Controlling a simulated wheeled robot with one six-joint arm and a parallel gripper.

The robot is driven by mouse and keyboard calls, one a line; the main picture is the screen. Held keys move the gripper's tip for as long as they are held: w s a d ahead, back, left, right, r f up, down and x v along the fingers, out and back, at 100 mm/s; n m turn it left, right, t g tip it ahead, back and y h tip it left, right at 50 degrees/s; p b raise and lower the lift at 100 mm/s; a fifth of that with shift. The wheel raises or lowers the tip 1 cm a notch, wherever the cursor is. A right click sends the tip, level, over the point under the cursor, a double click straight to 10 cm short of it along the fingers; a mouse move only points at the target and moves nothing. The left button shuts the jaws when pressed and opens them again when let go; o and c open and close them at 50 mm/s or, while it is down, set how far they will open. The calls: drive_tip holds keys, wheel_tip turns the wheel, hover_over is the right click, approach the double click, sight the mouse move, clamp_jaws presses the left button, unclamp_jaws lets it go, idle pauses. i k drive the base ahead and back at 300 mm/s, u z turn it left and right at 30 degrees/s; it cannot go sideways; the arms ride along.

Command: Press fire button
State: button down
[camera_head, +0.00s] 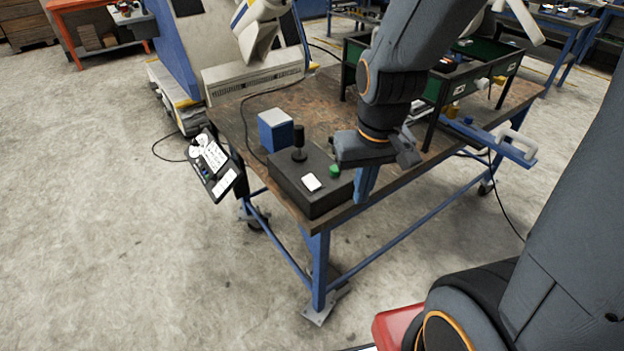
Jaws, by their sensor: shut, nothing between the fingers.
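A black control box (300,188) sits at the near corner of the brown table. It carries a black joystick (299,150), a white square (312,183) and a round green button (334,170) near its right end. No label shows which of these is the fire button. The green button is left of the fingers, close to the wrist's edge. I cannot tell how high the fingertips are above the table.
A blue and white box (275,131) stands behind the control box. A keypad panel (214,165) hangs at the table's (240,110) left side. A dark green stand (440,95) is behind my wrist. A white handle on a blue bar (515,143) sticks out right. Floor in front is clear.

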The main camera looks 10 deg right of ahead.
sight(334, 172)
drive_tip(key=k, duration=0.6)
drive_tip(key=u, duration=0.55)
drive_tip(key=i, duration=0.95)
drive_tip(key=z, duration=0.5)
